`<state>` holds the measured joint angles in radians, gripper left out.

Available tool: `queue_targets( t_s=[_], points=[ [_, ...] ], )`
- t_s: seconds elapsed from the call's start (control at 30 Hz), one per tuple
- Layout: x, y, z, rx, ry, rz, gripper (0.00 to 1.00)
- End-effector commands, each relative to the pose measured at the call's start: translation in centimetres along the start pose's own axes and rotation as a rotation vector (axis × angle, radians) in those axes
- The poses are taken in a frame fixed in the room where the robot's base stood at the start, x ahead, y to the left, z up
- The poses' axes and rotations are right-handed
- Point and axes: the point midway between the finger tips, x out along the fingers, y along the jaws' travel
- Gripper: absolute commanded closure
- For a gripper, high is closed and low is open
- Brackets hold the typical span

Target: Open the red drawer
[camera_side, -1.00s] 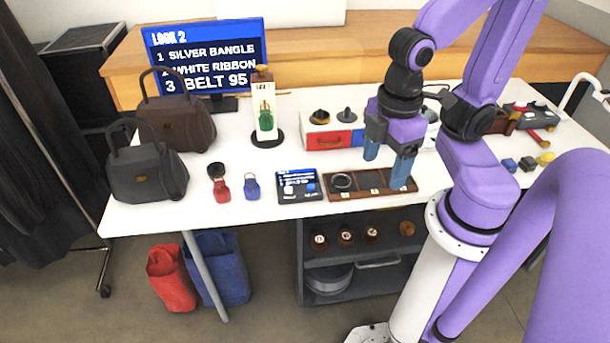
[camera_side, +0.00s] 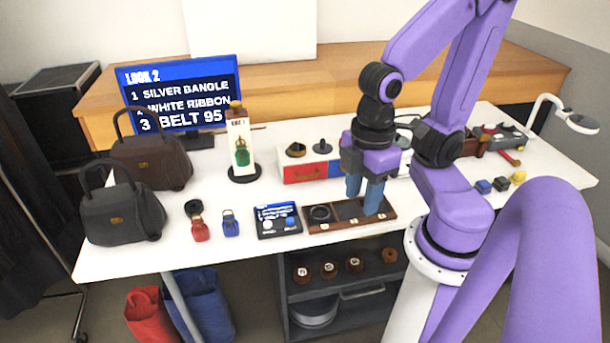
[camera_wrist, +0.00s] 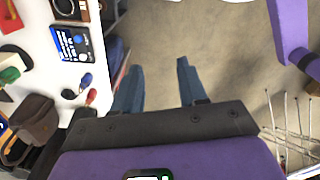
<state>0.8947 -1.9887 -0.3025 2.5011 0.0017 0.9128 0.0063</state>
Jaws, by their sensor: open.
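The red drawer (camera_side: 302,172) is the left front of a low white drawer box on the table. It looks shut, its front flush beside a blue drawer front, with a small dark handle. My gripper (camera_side: 363,205) is open and empty, pointing down in front and to the right of the red drawer, over or close to the brown tray; its exact height I cannot tell. In the wrist view my gripper (camera_wrist: 158,66) shows both blue fingers apart with nothing between them. Part of the blue front is hidden behind my gripper.
A brown compartment tray (camera_side: 320,228) with a dark ring lies at the table's front edge. A small screen tablet (camera_side: 277,219) and red and blue tags lie left of it. Two handbags (camera_side: 120,215) stand far left.

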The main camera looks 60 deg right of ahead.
Motion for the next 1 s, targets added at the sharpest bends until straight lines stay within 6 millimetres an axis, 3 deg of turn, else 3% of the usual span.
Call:
queue_targets(
  t_s=[0.17, 0.6, 1.0],
  points=[
    [0.1, 1.7, -1.4, 0.154, 0.006, 0.005, 0.79],
    [1.1, 11.2, -6.0, 0.916, 0.042, 0.026, 0.79],
    [2.5, 20.7, -6.4, 1.613, 0.084, 0.045, 0.79]
  ],
)
